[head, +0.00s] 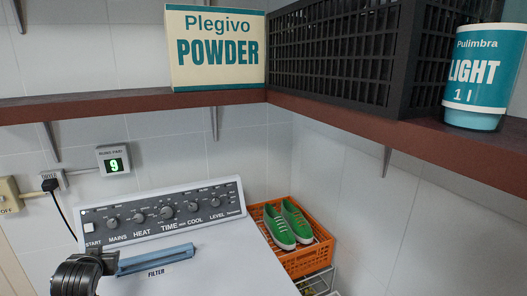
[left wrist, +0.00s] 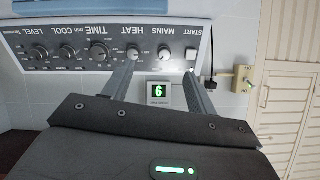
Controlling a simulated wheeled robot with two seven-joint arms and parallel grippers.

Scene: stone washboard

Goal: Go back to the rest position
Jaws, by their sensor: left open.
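The white machine's control panel (head: 165,211) has several dark knobs and a START button, and it shows upside down in the left wrist view (left wrist: 105,45). My left gripper (left wrist: 160,70) is open, with its two fingers apart and nothing between them, pointing toward the panel. In the head view, dark parts of my left arm show at the lower left, over the machine's left side. Whether the fingers touch anything cannot be told. My right gripper is not in view.
A brown shelf (head: 120,105) holds a powder box (head: 216,50), a black crate (head: 335,50) and a light-blue container (head: 480,75). A blue filter handle (head: 156,259) sits on the machine top. An orange crate (head: 305,261) with green shoes (head: 288,224) stands right. A digital meter (head: 114,160) hangs on the wall.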

